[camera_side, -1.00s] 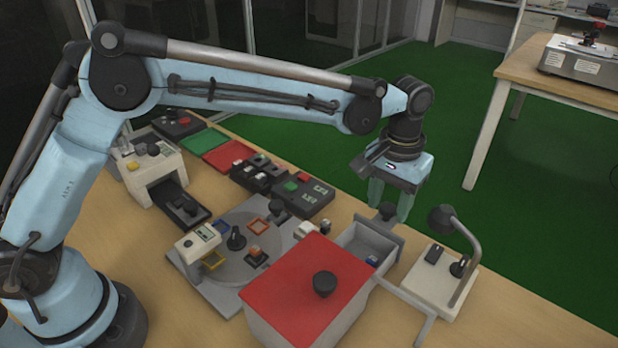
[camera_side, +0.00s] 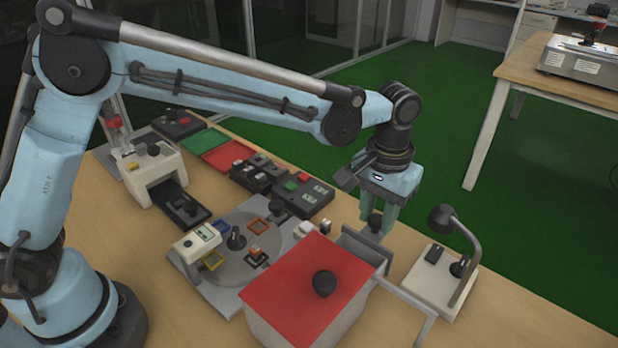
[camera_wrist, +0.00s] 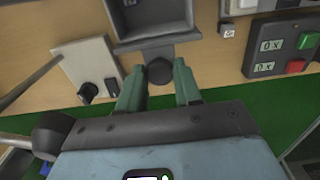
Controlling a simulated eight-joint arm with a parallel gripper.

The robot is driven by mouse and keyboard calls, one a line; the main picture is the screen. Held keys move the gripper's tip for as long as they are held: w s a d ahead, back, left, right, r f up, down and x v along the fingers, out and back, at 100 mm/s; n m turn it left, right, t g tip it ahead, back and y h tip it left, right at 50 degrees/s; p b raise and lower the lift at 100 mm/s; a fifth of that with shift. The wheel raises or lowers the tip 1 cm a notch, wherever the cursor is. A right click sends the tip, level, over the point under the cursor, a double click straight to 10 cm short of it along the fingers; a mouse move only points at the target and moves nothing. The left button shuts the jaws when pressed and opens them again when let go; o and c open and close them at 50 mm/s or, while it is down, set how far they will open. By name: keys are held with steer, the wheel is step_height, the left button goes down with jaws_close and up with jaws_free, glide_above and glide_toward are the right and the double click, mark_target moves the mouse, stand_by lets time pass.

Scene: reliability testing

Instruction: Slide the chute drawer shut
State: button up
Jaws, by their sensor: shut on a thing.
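The chute drawer (camera_side: 366,247) is a grey tray in the far side of a pale box with a red lid (camera_side: 312,284). A black round knob (camera_wrist: 159,71) sits on the drawer's front. My gripper (camera_side: 377,222) points down at the drawer front and is shut on the knob, one green finger on each side. The fingers partly hide the knob (camera_side: 375,224) in the side view.
A white base with a bent lamp-like arm (camera_side: 444,216) stands just right of the drawer. A pale rail (camera_side: 408,297) runs beside the box. A grey turntable plate (camera_side: 220,275) with small parts lies to the left. Black button boxes (camera_side: 303,196) stand behind it.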

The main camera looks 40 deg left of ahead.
steer(key=shift+s, duration=4)
steer(key=o, duration=0.6)
steer(key=shift+c, duration=0.2)
step_height(320, 180, up, 5)
steer(key=shift+a, duration=0.1)
